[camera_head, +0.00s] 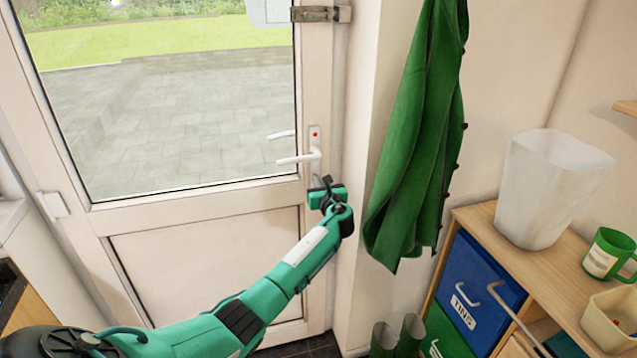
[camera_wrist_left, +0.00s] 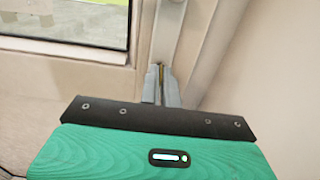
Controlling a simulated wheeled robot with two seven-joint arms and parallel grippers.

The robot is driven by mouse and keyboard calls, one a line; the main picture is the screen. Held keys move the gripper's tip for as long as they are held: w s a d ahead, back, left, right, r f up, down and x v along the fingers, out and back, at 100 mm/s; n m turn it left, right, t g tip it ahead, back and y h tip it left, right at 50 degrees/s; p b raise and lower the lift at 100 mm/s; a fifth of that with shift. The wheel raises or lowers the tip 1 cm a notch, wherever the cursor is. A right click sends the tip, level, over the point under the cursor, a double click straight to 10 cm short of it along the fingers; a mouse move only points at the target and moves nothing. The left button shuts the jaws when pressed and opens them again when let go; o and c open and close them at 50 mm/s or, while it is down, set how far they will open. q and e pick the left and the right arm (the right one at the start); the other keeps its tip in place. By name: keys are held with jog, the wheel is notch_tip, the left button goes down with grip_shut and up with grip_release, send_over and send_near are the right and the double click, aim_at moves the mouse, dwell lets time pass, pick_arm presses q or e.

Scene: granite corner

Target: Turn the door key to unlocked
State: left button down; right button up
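The white door (camera_head: 200,215) stands at the left of the head view, with a white lever handle (camera_head: 300,158) on a plate that bears a small red mark (camera_head: 314,135). My left gripper (camera_head: 327,182) is at the door's edge just below the handle and hides the lock from the head camera. In the left wrist view, its two grey fingers (camera_wrist_left: 162,88) are close together, with a small brass-coloured key (camera_wrist_left: 161,71) between their tips. They look shut on it. The key's turn angle cannot be made out. My right gripper is not in view.
A green apron (camera_head: 420,130) hangs on the wall right of the door. A wooden shelf unit (camera_head: 478,216) holds a white bin (camera_head: 545,190), a green mug (camera_head: 608,255) and a blue drawer box (camera_head: 470,290). Green boots (camera_head: 398,338) stand below the apron.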

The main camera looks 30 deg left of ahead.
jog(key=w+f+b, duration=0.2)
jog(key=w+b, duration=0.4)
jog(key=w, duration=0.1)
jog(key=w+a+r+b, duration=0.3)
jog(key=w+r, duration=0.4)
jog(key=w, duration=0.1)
pick_arm(q)
jog(key=shift+d+f+n+b, duration=0.1)
jog(key=shift+n+b, duration=1)
jog(key=shift+n, duration=3.4)
jog(key=shift+d+f+n+b, duration=0.1)
jog(key=shift+n+b, duration=0.95)
jog(key=shift+n, duration=3.45)
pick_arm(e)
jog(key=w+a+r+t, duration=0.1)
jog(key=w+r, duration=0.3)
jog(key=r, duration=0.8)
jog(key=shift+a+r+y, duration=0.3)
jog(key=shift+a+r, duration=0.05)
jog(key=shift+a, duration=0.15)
pick_arm(q)
jog(key=shift+s+r, duration=0.1)
jog(key=c, duration=1.6)
grip_release()
jog(key=shift+s+a+r, duration=0.1)
jog(key=shift+r, duration=0.05)
jog(key=shift+c, duration=0.2)
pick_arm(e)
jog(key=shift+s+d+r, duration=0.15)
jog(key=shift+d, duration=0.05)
